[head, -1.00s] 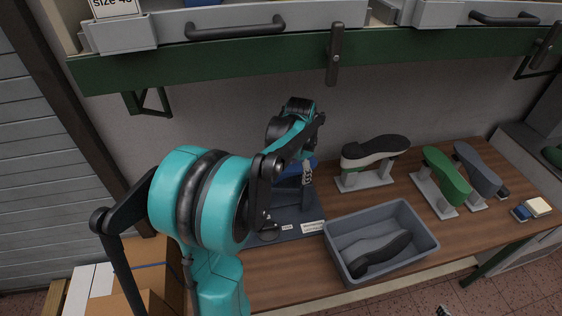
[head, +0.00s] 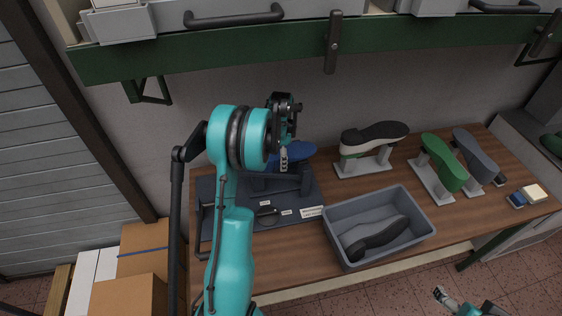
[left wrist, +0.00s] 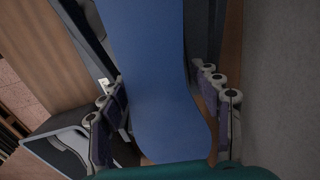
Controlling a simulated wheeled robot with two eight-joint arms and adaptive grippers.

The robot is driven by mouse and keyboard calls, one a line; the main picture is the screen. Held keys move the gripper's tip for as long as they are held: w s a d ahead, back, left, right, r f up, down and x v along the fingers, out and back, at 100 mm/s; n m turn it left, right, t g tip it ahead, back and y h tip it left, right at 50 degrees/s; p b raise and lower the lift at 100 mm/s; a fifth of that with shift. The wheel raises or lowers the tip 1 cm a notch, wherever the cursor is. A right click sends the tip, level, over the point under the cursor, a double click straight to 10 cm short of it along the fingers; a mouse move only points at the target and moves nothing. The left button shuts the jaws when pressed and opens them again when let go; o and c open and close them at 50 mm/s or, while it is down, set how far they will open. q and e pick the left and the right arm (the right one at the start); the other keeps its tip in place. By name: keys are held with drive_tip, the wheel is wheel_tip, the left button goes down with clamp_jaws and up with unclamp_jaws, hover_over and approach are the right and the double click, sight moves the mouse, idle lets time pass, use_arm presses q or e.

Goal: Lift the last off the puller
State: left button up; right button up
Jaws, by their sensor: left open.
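The blue last (head: 299,150) sits on the dark puller (head: 290,184) at the back left of the bench. My left gripper (head: 284,158) is over the blue last, largely hidden by my own arm in the head view. In the left wrist view, the blue last (left wrist: 158,60) lies between the two open fingers of my left gripper (left wrist: 160,85), one on each side. I cannot tell whether either finger touches it. My right gripper (head: 441,294) shows small at the lower right, away from the bench; its jaw state is unclear.
A grey bin (head: 338,252) with a dark last (head: 376,237) inside stands right of the puller mat. A black-and-white last (head: 372,136), a green last (head: 444,162) and a grey-blue last (head: 476,156) stand on supports further right. A green shelf beam (head: 230,59) runs above.

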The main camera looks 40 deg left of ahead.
use_arm(q)
drive_tip(key=shift+f, duration=0.8)
drive_tip(key=shift+r, duration=0.15)
clamp_jaws()
